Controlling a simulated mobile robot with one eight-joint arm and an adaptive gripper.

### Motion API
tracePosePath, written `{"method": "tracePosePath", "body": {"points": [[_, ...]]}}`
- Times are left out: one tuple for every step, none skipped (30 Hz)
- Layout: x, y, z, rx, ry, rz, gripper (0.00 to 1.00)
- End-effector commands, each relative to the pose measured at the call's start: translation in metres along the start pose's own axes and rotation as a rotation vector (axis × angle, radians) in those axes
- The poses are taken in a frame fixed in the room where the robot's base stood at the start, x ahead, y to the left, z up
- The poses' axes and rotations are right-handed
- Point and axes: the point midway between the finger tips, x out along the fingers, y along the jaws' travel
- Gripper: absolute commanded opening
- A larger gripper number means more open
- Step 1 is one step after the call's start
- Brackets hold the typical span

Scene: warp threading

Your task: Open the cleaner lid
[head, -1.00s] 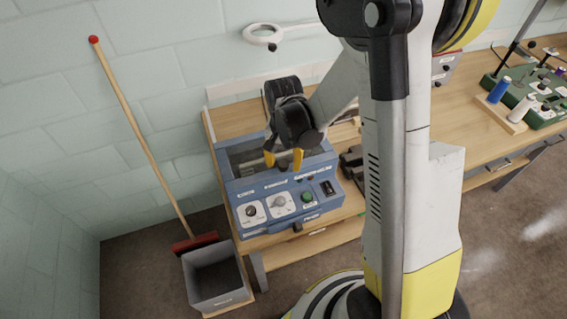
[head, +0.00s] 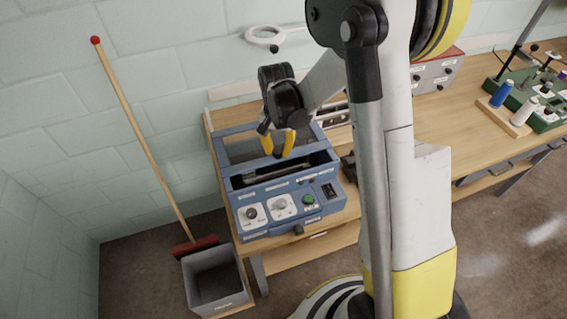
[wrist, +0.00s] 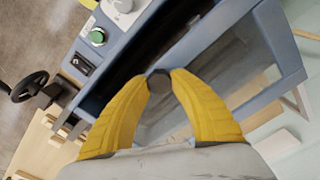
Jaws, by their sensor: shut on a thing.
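The cleaner (head: 268,225) is a blue box with dials, a green button and a black switch on its front panel; that panel also shows in the wrist view (wrist: 112,42). Its lid (head: 243,167) is a blue frame around a clear window, also in the wrist view (wrist: 282,40). The lid stands partly raised, with a dark opening between its front edge and the panel. My gripper (head: 278,152) has its yellow fingers shut on the dark round lid knob (wrist: 158,82), at the lid's front edge. The knob is hidden in the head view.
The cleaner stands on a wooden bench (head: 340,217) against a tiled wall. A grey bin (head: 217,285) and a broom (head: 145,130) are to the left. A grey box with a red top (head: 437,72) and thread spools (head: 502,92) stand to the right.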

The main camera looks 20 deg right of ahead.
Motion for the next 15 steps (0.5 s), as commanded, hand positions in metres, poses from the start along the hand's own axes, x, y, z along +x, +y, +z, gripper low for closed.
{"method": "tracePosePath", "body": {"points": [[0.003,-0.008,-0.013,0.0,0.001,0.0,0.0],[0.003,-0.013,-0.019,0.0,0.001,0.0,0.0],[0.003,-0.018,-0.028,0.0,0.001,0.0,0.0],[0.003,-0.023,-0.034,0.0,0.001,0.0,0.0],[0.003,-0.027,-0.04,0.0,0.001,0.0,0.0],[0.003,-0.032,-0.048,0.0,0.001,0.0,0.0],[0.003,-0.036,-0.054,0.0,0.001,0.0,0.0],[0.002,-0.039,-0.059,0.0,0.001,0.0,0.0],[0.002,-0.044,-0.066,0.0,0.001,0.0,0.0],[0.002,-0.047,-0.071,0.0,0.001,0.0,0.0],[0.002,-0.049,-0.074,0.0,0.001,0.0,0.0],[0.002,-0.053,-0.08,0.0,0.001,0.0,0.0],[0.002,-0.055,-0.083,0.0,0.001,0.0,0.0],[0.002,-0.057,-0.086,0.0,0.001,0.0,0.0],[0.001,-0.059,-0.089,0.0,0.001,0.0,0.0]]}}
